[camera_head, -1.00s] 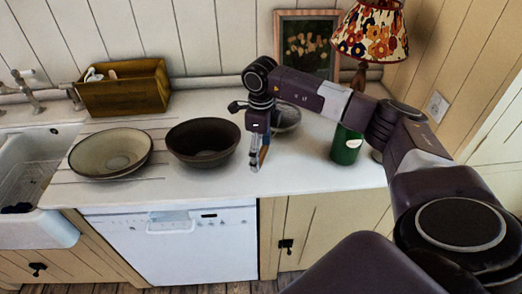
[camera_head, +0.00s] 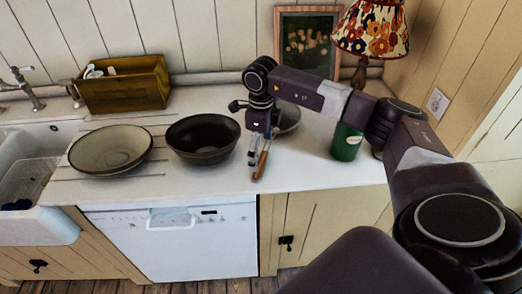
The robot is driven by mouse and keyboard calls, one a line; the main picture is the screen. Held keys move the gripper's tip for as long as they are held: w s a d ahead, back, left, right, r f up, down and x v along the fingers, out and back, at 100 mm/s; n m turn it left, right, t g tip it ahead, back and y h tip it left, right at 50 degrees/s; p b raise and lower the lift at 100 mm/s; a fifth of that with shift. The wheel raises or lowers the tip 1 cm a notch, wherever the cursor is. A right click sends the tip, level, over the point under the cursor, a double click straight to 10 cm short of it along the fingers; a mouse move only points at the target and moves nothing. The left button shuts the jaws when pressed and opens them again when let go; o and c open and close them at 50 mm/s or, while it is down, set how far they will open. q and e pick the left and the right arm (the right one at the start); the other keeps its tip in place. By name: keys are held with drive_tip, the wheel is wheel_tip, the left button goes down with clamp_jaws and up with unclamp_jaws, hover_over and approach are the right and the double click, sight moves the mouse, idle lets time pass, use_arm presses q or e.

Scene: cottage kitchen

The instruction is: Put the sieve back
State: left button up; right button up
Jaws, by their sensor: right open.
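My right gripper (camera_head: 259,162) points down low over the counter, to the right of the dark bowl. It is open. A grey rounded bowl, which looks like the sieve (camera_head: 288,119), sits on the counter behind my gripper and is partly hidden by it. A brown strip that looks like a wooden handle (camera_head: 263,160) shows at the fingertips. I cannot tell whether it touches a finger or joins the grey bowl. My left gripper is not in view.
A dark bowl (camera_head: 203,151) and a cream bowl (camera_head: 108,161) stand left of my gripper. A green container (camera_head: 346,145) and a flowered lamp (camera_head: 371,32) stand right. A wooden box (camera_head: 124,93) is at the back left, by the sink (camera_head: 45,222). The front counter strip is clear.

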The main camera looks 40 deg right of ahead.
drive_tip(key=shift+r, duration=0.4)
wheel_tip(320, 180, up, 12)
drive_tip(key=b, duration=0.3)
drive_tip(key=shift+f+b, duration=0.15)
drive_tip(key=shift+b, duration=0.2)
